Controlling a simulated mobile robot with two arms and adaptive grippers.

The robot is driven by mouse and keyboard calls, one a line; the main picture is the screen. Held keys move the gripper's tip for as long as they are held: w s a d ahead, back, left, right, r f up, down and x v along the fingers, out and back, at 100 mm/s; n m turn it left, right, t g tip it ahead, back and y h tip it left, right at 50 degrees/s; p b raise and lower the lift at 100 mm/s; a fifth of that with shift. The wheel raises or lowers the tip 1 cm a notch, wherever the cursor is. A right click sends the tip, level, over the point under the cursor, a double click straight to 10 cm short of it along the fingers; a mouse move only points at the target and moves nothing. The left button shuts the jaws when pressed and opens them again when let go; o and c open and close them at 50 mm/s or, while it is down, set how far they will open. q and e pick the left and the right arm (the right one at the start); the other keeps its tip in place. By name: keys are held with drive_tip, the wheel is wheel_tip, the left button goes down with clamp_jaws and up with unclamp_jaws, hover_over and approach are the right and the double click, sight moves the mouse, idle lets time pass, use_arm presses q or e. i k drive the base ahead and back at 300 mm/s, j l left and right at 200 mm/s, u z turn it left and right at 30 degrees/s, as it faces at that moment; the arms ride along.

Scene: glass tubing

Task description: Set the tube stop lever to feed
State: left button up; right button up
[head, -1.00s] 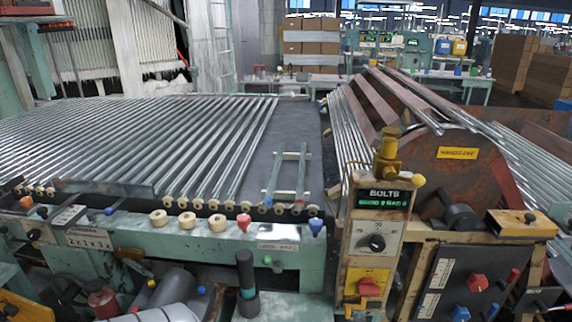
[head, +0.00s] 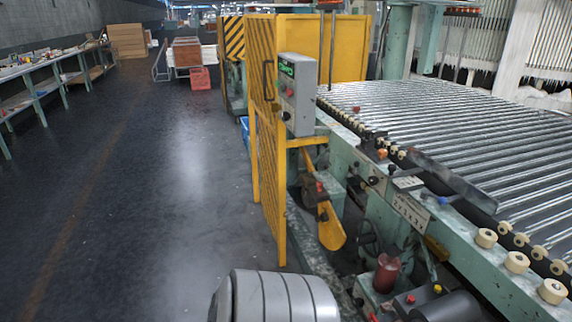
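No label marks the tube stop lever, so I cannot tell which control it is. A yellow paddle-shaped piece (head: 331,228) hangs on the machine's near left end, below a small red part. A black-knobbed control (head: 373,181) and a blue knob (head: 443,201) sit along the green machine frame. Glass tubes (head: 470,130) lie in parallel rows on the bed at the right. Neither of my grippers is in view. A grey ribbed rounded part at the bottom middle looks like one of my arm links.
A yellow mesh guard (head: 268,185) with a grey control box (head: 298,95) stands at the machine's left end. Open dark floor (head: 140,200) lies left of it. A long workbench (head: 40,85) runs along the left wall. A red crate (head: 200,79) stands farther back.

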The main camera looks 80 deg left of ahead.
sight(355, 170)
drive_tip(key=u, duration=2.05)
